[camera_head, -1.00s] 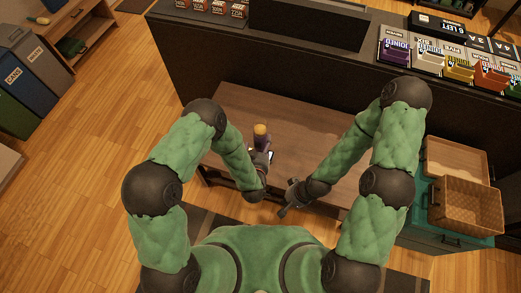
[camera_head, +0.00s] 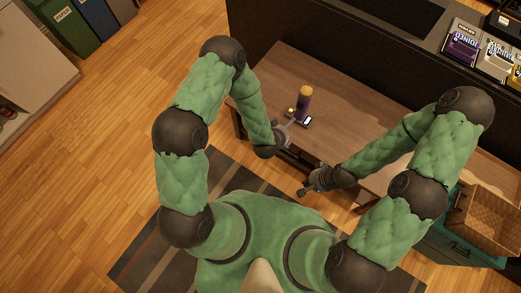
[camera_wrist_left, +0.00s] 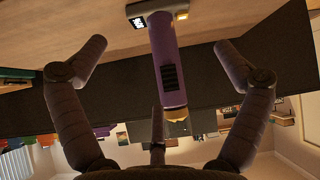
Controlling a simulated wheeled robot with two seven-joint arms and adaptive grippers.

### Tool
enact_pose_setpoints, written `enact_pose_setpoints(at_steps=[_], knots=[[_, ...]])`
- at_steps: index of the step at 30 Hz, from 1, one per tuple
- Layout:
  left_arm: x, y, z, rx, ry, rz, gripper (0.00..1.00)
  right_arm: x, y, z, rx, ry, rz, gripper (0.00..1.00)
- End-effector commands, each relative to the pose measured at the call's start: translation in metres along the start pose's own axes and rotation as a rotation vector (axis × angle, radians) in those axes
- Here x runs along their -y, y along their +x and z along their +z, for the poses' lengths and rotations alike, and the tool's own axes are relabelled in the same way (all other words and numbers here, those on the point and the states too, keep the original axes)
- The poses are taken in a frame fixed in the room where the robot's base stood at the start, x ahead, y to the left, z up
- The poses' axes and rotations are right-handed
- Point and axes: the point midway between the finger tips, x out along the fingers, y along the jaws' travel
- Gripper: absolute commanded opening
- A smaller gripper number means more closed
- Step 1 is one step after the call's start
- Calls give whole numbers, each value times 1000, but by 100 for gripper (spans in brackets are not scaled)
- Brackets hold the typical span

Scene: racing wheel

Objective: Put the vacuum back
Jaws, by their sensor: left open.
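The vacuum (camera_head: 304,103) is a purple upright body with an orange top, standing on the brown wooden table (camera_head: 350,105). At its foot is a small dark base with a white display (camera_head: 307,121). In the left wrist view, which is upside down, the vacuum (camera_wrist_left: 168,70) shows black vents and its base (camera_wrist_left: 155,8) with a lit display. My left gripper (camera_head: 284,130) is open just in front of the vacuum; its fingers (camera_wrist_left: 165,70) lie left and right of the vacuum, apart from it. My right gripper (camera_head: 308,186) is at the table's front edge, away from the vacuum; its opening is unclear.
A dark counter (camera_head: 300,30) stands behind the table, with several boxes (camera_head: 478,50) on it. A wicker basket (camera_head: 485,220) is on a teal cabinet (camera_head: 462,250) at the right. Bins (camera_head: 75,25) stand at the upper left. The wooden floor (camera_head: 110,130) at the left is clear.

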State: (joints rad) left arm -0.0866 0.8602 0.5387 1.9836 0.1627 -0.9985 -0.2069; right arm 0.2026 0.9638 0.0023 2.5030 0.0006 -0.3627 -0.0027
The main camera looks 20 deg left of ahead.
Motion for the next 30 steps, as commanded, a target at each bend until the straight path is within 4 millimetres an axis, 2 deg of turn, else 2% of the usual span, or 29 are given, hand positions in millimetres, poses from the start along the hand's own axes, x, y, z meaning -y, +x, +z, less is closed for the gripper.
enact_pose_setpoints(at_steps=[1, 6, 9, 12, 17, 30], knots=[[14, -10, 20, 104, -51, 5, 99, 0, 0, 0, 0, 0, 0, 0], [38, -61, 87, 439, -205, 36, 99, 0, 0, 0, 0, 0, 0, 0], [44, -93, 115, 584, -272, 48, 99, 0, 0, 0, 1, 0, 0, 0], [46, -115, 132, 676, -314, 55, 99, 0, 0, 0, 1, 0, 0, 0], [46, -130, 141, 731, -336, 61, 99, 0, 0, 0, 1, 0, 0, 0], [45, -129, 141, 729, -335, 61, 99, 0, 0, 0, 1, 0, 0, 0]])
